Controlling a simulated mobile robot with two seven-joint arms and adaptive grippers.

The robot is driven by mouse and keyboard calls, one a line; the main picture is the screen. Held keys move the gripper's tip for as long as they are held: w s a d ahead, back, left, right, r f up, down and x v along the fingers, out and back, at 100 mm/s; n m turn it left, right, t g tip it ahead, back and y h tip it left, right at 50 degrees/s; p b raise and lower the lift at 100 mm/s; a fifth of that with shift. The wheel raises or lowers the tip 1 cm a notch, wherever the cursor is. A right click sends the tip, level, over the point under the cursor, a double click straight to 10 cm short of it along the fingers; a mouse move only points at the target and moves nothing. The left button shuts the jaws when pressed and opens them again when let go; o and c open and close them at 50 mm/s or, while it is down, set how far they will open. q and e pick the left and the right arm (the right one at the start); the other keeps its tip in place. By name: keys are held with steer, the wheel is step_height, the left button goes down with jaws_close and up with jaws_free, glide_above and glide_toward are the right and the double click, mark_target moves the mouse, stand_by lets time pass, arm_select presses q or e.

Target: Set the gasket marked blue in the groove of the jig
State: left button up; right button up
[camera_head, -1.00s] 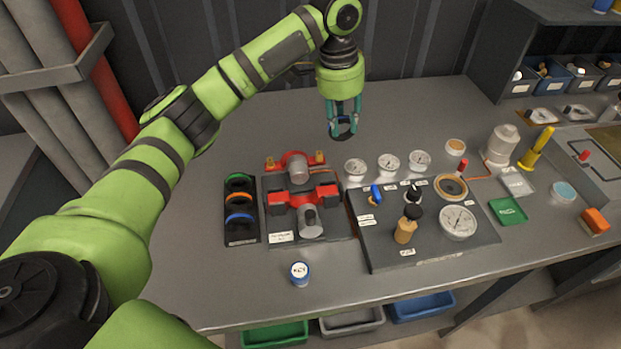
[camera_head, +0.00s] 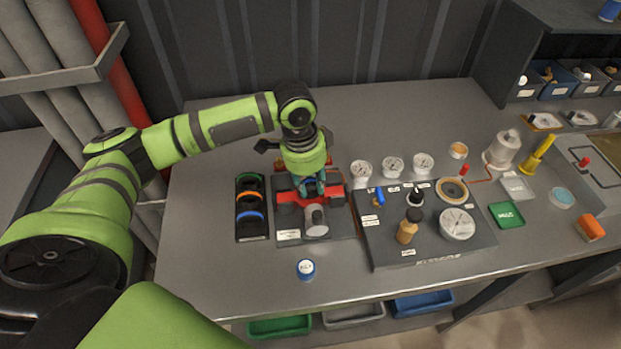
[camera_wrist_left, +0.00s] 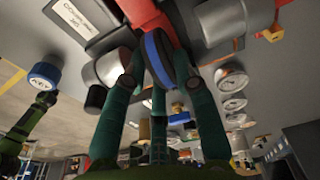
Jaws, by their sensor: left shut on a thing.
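My left gripper (camera_head: 313,190) is over the middle of the red and grey jig (camera_head: 335,195), pointing down. In the left wrist view its teal fingers (camera_wrist_left: 158,75) are shut on a dark ring with a blue band, the gasket marked blue (camera_wrist_left: 155,52). The gasket is on edge between the fingertips, close to the red part of the jig (camera_wrist_left: 145,14). The fingers and arm hide the groove, so I cannot tell whether the gasket touches it. A grey cylinder (camera_head: 316,222) of the jig shows in front. My right gripper is not in view.
A black rack (camera_head: 241,232) with green, orange and blue arcs stands left of the jig. A blue-capped jar (camera_head: 306,269) stands in front. The back left of the table is clear.

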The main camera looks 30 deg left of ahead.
arm_select(q)
steer(key=shift+f, duration=0.15)
steer(key=shift+f, duration=0.45)
steer(key=o, duration=0.9)
steer(key=shift+o, duration=0.2)
steer(key=shift+r, duration=0.1)
steer(key=shift+r, duration=0.3)
step_height(320, 180, up, 12)
steer(key=s+a+b, duration=0.1)
steer(key=b, duration=0.1)
steer(key=shift+r, duration=0.2)
